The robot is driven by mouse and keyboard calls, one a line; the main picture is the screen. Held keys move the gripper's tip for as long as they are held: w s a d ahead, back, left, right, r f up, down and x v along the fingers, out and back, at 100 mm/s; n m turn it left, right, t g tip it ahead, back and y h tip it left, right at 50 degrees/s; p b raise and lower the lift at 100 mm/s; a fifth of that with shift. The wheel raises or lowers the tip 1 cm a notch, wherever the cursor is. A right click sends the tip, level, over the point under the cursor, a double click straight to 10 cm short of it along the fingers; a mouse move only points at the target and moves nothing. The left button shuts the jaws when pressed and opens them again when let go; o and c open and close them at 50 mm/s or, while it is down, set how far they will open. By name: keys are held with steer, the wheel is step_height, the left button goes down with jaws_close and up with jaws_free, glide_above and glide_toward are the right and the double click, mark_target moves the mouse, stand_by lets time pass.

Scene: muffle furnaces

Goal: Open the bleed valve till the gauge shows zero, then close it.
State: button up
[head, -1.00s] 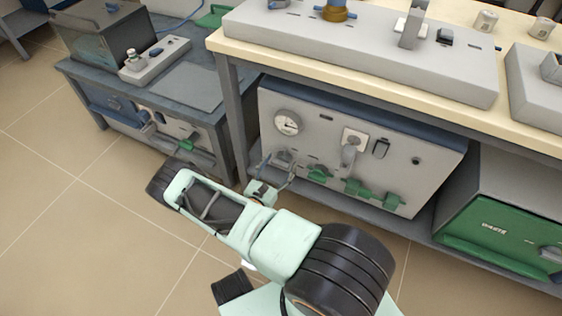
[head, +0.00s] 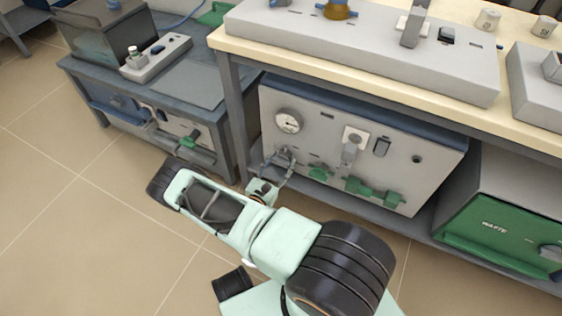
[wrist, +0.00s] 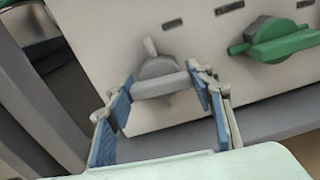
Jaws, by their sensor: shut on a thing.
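The round white gauge (head: 289,121) with a dark needle is at the upper left of the grey cabinet front in the head view; its reading is too small to make out. Below it, low on the panel, is a grey valve with a bar handle, clear in the wrist view (wrist: 158,86). Nothing labels it as the bleed valve. My gripper (wrist: 163,82) is shut on this handle, with one blue-padded finger at each end of the bar. In the head view, my gripper (head: 278,160) largely hides the valve.
Several green handles (head: 360,187) sit to the right along the cabinet's lower front; one green handle (wrist: 275,42) is close by in the wrist view. The tiled floor in front is open.

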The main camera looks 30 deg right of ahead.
steer(key=m+p, duration=0.1)
steer(key=m, duration=0.3)
steer(key=m+p, duration=0.1)
steer(key=m, duration=0.3)
steer(key=shift+m+p, duration=0.3)
steer(key=shift+p, duration=0.1)
steer(key=m+p, duration=0.1)
steer(key=m, duration=0.2)
steer(key=shift+d+m, duration=0.1)
steer(key=shift+m, duration=0.2)
steer(key=m+p, duration=0.2)
steer(key=m, duration=0.2)
steer(key=shift+m, duration=0.3)
steer(key=o, duration=1.2)
steer(key=shift+f, duration=0.1)
